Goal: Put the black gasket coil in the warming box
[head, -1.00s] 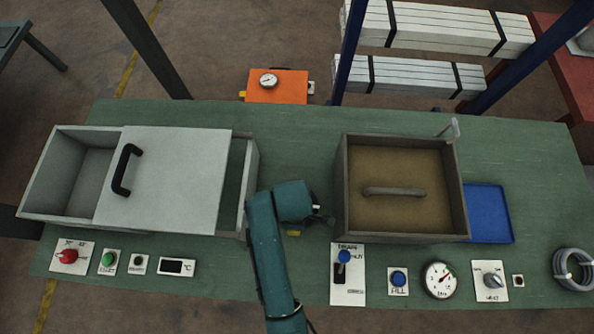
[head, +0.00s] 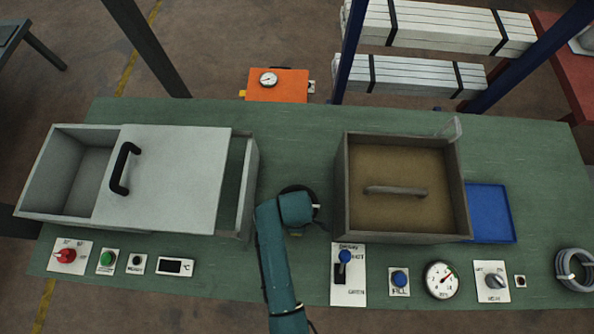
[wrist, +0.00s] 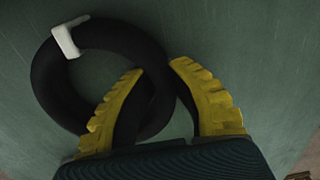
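The black gasket coil (wrist: 58,92) is a ring with a white tag, flat on the green bench in the wrist view. In the head view only a dark arc of it (head: 298,188) shows behind my wrist. My gripper (wrist: 158,70) is at the coil's right side, its yellow fingers apart. The left finger overlaps the ring and the right one is by its outer edge; contact is unclear. The pale grey box (head: 50,170), with a temperature display in front, appears to be the warming box. Its white lid (head: 175,180) with a black handle covers the middle, leaving the left part open.
A brown-lined box (head: 350,190) with a bar handle inside stands right of my arm, beside a blue tray (head: 490,212). Switches, buttons and a gauge (head: 441,280) line the front edge. A grey hose coil (head: 574,270) lies far right.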

